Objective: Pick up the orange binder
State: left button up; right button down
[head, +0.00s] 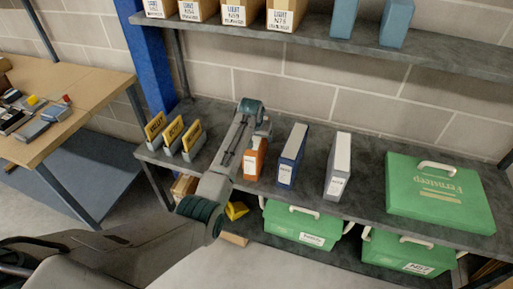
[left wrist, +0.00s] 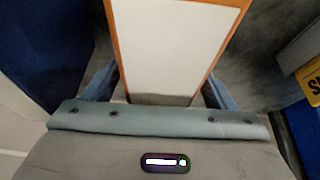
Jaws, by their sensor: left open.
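The orange binder (head: 254,164) stands upright on the grey middle shelf, left of the blue binder (head: 291,157). My left gripper (head: 262,132) is at the binder's upper part, which its wrist partly hides in the head view. In the left wrist view the orange binder (left wrist: 172,45) shows its white inside and orange edges between the two blue fingers of my left gripper (left wrist: 160,88). The fingers are open, one on each side of it; whether either touches it I cannot tell. My right gripper is in neither view.
A grey binder (head: 338,165) and a green case (head: 440,192) stand further right on the shelf (head: 368,187). Several yellow-labelled holders (head: 173,133) stand to the left. Green boxes (head: 303,225) sit below. An upper shelf (head: 330,47) with boxes overhangs behind.

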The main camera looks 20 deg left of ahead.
pick_arm(q)
jog(key=shift+f, duration=0.15)
jog(key=c, duration=1.7)
